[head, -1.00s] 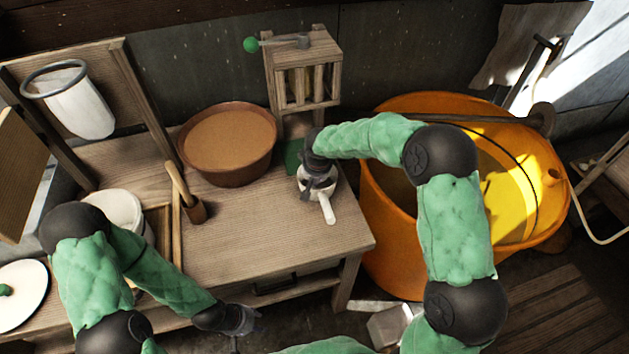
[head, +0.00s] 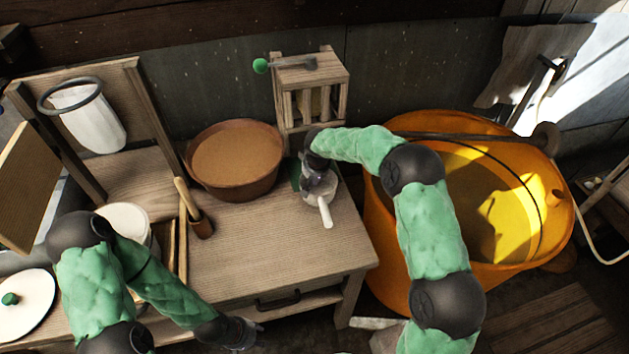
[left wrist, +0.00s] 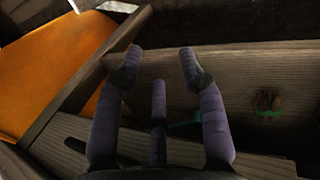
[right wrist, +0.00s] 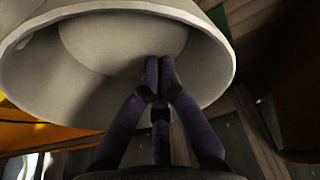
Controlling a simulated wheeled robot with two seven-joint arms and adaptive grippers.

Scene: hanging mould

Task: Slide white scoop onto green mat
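The white scoop (head: 325,213) sits on the wooden table, with its handle toward the table's front edge. The green mat (head: 296,177) lies just behind and left of it, partly hidden by my right gripper; I cannot tell whether they overlap. My right gripper (head: 318,182) is at the scoop's bowl. In the right wrist view its fingertips (right wrist: 158,66) are together at the open bowl (right wrist: 90,75), without clearly pinching its wall; a green patch (right wrist: 217,18) shows beyond. My left gripper (head: 243,334) is open and empty near the table's front; its spread fingers show (left wrist: 160,62).
A brown bowl (head: 237,187) stands left of the mat and a wooden frame with a green-knobbed handle (head: 312,72) behind it. A big orange tub (head: 400,245) stands right of the table. The front tabletop is clear.

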